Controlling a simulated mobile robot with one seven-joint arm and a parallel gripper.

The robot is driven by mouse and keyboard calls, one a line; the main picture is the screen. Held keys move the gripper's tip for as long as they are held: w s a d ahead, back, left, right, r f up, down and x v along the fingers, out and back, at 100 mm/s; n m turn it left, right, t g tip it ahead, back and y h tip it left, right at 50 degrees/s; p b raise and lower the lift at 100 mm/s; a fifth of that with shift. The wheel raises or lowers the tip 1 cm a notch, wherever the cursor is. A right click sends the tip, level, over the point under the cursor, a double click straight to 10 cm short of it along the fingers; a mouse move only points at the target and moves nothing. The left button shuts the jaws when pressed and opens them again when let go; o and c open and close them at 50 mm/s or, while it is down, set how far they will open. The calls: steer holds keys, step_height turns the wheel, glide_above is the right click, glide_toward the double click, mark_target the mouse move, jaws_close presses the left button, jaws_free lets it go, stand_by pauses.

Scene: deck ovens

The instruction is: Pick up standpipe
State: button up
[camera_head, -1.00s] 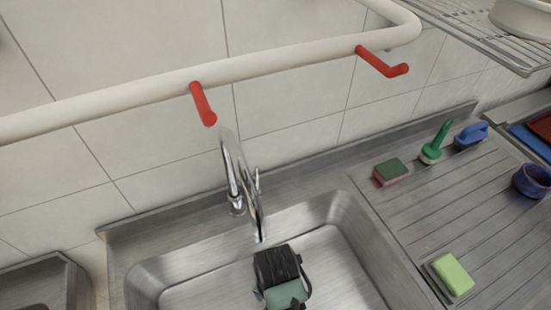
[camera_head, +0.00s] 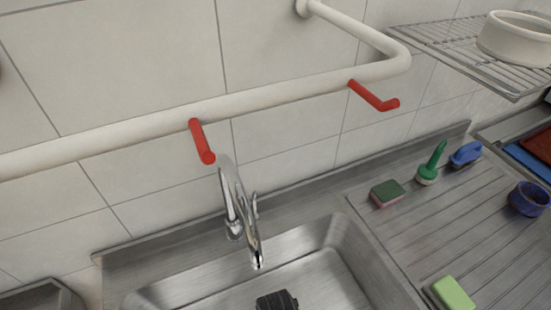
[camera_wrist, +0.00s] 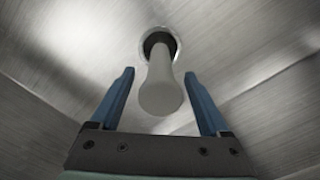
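The standpipe is a pale grey-white cylinder (camera_wrist: 160,88) in the wrist view. Its far end meets a dark round drain hole (camera_wrist: 158,42) with a light rim in the metal sink floor, and its rounded near end faces the camera. My gripper (camera_wrist: 159,74) is open, with one blue finger to the left of the standpipe and one to the right. Clear gaps show on both sides, and nothing is held. In the head view only a dark part of my arm shows at the bottom edge; the standpipe and fingers are out of sight there.
The steel sink (camera_head: 335,282) has a chrome tap (camera_head: 232,205) at its back. A white wall pipe (camera_head: 270,98) with red pegs runs above. On the drainboard at right are a green-and-pink sponge (camera_head: 387,193), a light green sponge (camera_head: 453,293), brushes and a blue cup (camera_head: 529,199).

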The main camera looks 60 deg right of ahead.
jaws_close()
stand_by(0.5)
